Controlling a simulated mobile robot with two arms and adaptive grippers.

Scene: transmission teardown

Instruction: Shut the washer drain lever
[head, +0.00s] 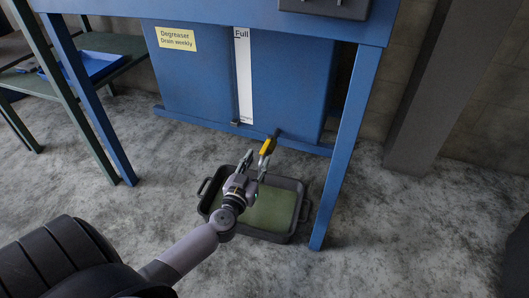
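The drain lever (267,147) has a yellow handle and sits low on the front of the blue washer tank (290,85), at a dark valve. It points down and toward me, slanting slightly left. My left gripper (257,157) reaches in from the lower left with its fingers apart. Its fingertips are just below and left of the yellow handle; I cannot tell whether the right-hand finger touches it. The drain pan (295,232), black with greenish liquid in it, is on the floor under the gripper. My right gripper is out of view.
The tank carries a yellow "Degreaser Drain weekly" label (176,39) and a white level strip (243,75) marked "Full". A blue frame leg (345,150) stands right of the pan. A shelf with a blue tray (90,65) is at left.

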